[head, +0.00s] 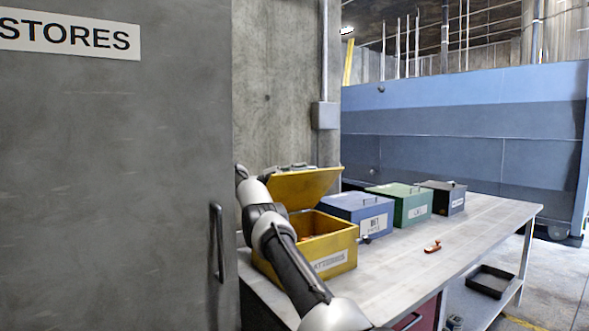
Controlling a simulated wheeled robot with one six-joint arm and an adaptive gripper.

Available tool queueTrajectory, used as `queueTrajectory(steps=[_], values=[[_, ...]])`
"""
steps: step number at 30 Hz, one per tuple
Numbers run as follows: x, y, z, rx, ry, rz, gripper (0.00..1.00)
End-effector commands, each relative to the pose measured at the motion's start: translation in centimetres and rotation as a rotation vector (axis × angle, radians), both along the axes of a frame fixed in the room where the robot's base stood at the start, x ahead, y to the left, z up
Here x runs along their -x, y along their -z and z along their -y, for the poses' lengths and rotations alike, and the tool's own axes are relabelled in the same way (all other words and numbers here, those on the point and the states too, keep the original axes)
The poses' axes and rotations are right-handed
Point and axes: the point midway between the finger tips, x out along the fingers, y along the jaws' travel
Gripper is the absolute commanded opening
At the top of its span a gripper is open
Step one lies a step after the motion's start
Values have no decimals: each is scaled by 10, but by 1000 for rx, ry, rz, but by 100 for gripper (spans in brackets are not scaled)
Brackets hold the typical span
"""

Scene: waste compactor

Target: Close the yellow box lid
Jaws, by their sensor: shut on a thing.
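The yellow box (345,249) stands at the near left end of the table, with a label on its front. Its lid (309,184) is open, raised and tilted up above the back of the box. My arm reaches up in front of the box's left side. My gripper (291,168) is at the lid's upper back edge, mostly hidden behind the lid, and is shut on it. The exact grip point is hidden. Some orange-red contents show inside the box, partly covered by my arm.
A blue box (357,211), a green box (402,200) and a dark grey box (446,195), all closed, stand along the table (470,226). A small red object (432,247) lies there. A grey STORES door (120,180) is close on the left.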

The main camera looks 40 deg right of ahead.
Motion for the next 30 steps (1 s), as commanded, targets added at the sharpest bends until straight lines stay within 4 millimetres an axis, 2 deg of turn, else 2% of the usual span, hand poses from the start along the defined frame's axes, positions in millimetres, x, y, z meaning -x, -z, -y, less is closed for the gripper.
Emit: queueTrajectory(steps=[14,15,16,26,30], values=[[2,2,4,-1,-1,12,0],[2,2,4,0,-1,11,18],[2,2,4,0,-1,11,19],[1,1,2,0,-1,7,19],[-6,-3,-9,0,-3,-28,19]])
